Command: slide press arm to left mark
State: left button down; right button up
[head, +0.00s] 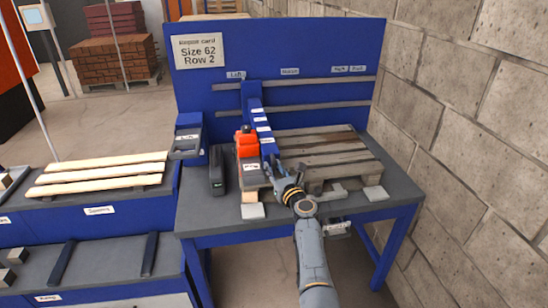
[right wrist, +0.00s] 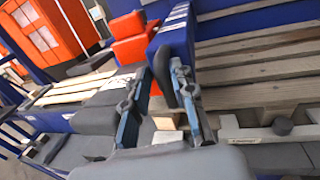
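The press arm (head: 257,115) is a blue bar with white labels, running forward from the back panel's rails. It stands just right of the "Left" label (head: 236,75). An orange-red block (head: 246,141) is beside its front part; the blue arm also shows in the right wrist view (right wrist: 174,42). My right gripper (head: 270,166) is at the arm's front end. In the right wrist view its fingers (right wrist: 160,76) are apart, with a dark handle-like part (right wrist: 165,82) between them; a gap shows on its left side. Whether a finger touches it is unclear. My left gripper is not in view.
A wooden pallet (head: 325,152) lies on the bench right of the arm. A dark tool (head: 216,172) and a blue stand (head: 188,122) are to the left. A block wall (head: 480,120) bounds the right.

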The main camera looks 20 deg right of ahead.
notch_tip(320, 180, up, 10)
dwell(0.4)
jog(key=shift+a, duration=0.1)
jog(key=shift+f, duration=0.1)
